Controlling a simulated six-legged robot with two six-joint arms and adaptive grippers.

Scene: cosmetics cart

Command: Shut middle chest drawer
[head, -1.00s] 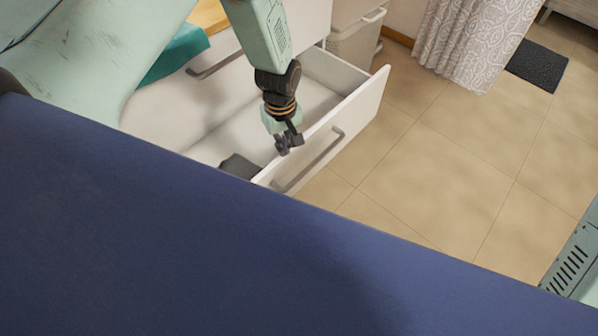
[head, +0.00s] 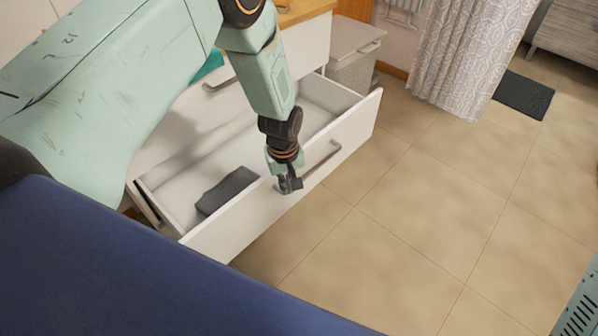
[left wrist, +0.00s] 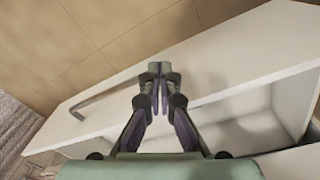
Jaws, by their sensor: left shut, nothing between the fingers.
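The middle chest drawer (head: 222,243) is white and stands pulled out, with a grey bar handle (head: 322,163) on its front. A dark grey item (head: 228,190) lies inside it. My left gripper (head: 290,186) is shut and empty, at the top edge of the drawer front near the handle's left end. In the left wrist view the closed fingertips (left wrist: 157,70) appear over the drawer front (left wrist: 215,60), with the handle (left wrist: 103,101) to their left. Whether they touch the drawer cannot be told. My right gripper is not in view.
Another drawer front with a handle (head: 219,86) is behind and above the open drawer. A lidded basket (head: 352,55) stands beyond it. A patterned curtain (head: 468,60) and dark mat (head: 524,95) are farther back. Tiled floor (head: 430,200) to the right is clear.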

